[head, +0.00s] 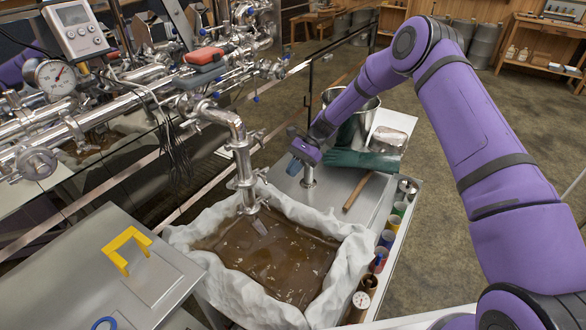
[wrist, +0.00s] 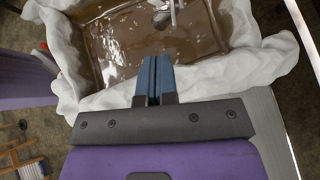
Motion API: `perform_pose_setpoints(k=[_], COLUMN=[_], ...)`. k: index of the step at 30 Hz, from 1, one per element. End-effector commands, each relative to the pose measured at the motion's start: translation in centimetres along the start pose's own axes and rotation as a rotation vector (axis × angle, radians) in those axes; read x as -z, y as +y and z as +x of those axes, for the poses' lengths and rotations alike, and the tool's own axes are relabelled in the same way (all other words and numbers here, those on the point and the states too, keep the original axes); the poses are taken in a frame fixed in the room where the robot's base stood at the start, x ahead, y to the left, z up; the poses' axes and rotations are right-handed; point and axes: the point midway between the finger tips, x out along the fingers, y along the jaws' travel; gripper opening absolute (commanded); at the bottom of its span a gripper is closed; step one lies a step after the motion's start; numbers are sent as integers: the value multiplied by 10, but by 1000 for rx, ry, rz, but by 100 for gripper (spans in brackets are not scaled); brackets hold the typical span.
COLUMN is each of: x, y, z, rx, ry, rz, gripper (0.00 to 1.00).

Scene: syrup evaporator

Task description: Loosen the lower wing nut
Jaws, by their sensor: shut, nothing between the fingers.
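A steel outlet pipe (head: 241,160) drops from the pipework over a cloth-lined pan of brown syrup (head: 265,258). Clamp fittings ring this pipe; the lower clamp (head: 244,184) sits just above the spout. The wing nuts are too small to tell apart for certain. The spout's metal end (wrist: 163,12) shows at the top of the wrist view. My gripper (head: 293,167) is to the right of the pipe, apart from it. In the wrist view its blue fingers (wrist: 153,80) are together and empty, pointing toward the syrup pan.
White cloth (head: 350,262) drapes over the pan's rim. Several cups line the right edge. A lidded steel box with a yellow handle (head: 127,248) stands left.

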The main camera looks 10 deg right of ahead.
Motion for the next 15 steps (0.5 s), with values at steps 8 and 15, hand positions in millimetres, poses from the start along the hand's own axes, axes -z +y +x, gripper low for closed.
perform_pose_setpoints(k=[8,15], x=[0,-11], y=[1,0], z=[54,87], rx=[-2,0], ry=[-2,-1], rz=[3,2], gripper=[0,0])
